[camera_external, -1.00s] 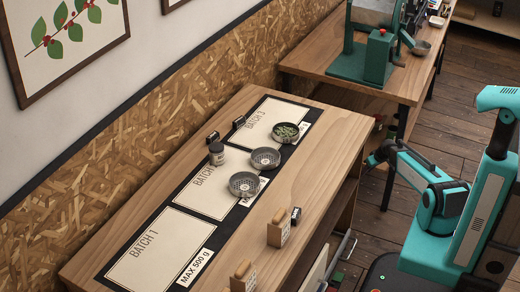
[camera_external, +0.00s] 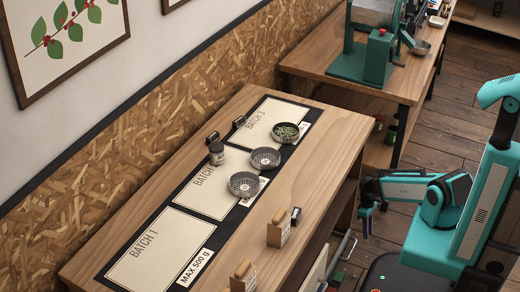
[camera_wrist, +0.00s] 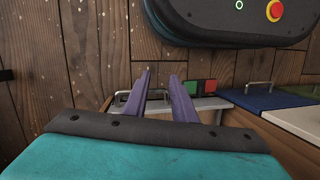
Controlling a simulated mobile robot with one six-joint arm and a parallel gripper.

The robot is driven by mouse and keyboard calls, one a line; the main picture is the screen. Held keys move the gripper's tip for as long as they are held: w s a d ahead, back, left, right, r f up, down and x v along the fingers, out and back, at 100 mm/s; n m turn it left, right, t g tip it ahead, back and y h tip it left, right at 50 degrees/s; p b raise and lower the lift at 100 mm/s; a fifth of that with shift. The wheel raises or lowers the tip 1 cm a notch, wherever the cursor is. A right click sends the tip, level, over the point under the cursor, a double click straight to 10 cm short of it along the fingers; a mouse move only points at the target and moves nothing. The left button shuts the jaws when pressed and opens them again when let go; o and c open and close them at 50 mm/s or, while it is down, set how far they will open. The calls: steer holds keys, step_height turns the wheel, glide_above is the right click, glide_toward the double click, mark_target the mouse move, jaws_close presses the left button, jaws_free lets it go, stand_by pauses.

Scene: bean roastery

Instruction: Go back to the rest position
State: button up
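My gripper (camera_external: 367,222) hangs pointing down on the floor side of the bench, beside my arm's base and clear of the bench top. In the wrist view its two purple fingers (camera_wrist: 163,80) are apart with nothing between them. My arm is folded close to its column at the right of the external view.
The wooden bench (camera_external: 120,235) holds a batch mat, a perforated bowl (camera_external: 244,184), another bowl (camera_external: 265,158), a bowl with green contents (camera_external: 289,132) and a jar (camera_external: 216,153). A second table with a green machine (camera_external: 365,60) stands behind. Bench handles (camera_wrist: 262,87) are near my gripper.

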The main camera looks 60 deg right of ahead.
steer(key=s+a+r+g+p, duration=0.1)
steer(key=a+r+p, duration=0.1)
steer(key=a, duration=0.5)
steer(key=s+a+r+n+g+h+p, duration=0.1)
steer(key=s+a+r+p, duration=0.1)
steer(key=a, duration=0.6)
steer(key=s+a+r+g+p, duration=0.1)
steer(key=s+a+r+p, duration=0.1)
steer(key=a+p, duration=0.2)
steer(key=a, duration=0.3)
steer(key=shift+a+r+h, duration=0.35)
steer(key=shift+r+h, duration=0.05)
